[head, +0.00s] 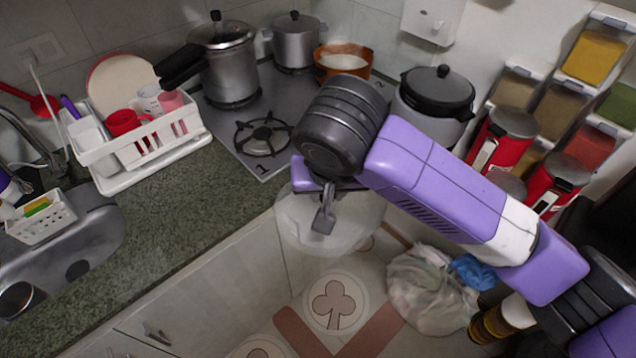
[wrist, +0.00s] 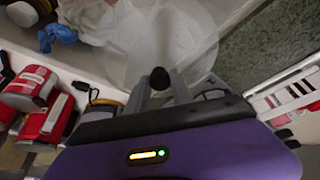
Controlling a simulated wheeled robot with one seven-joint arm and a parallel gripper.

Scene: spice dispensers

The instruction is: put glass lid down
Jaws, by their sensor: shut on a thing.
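The glass lid (head: 358,218) is a clear round disc with a black knob. In the head view it hangs below my gripper (head: 323,215), in front of the counter edge with the floor visible through it. In the wrist view the glass lid (wrist: 165,50) spreads beyond the fingers, and its black knob (wrist: 160,78) sits between the two fingers of my gripper (wrist: 160,90). My gripper is shut on the knob. The lid's far edge is faint and partly hidden by my arm.
An empty burner (head: 263,137) is at the stove's front. A pressure cooker (head: 230,70), orange pot (head: 343,62), rice cooker (head: 437,92) and red canisters (head: 500,140) stand behind.

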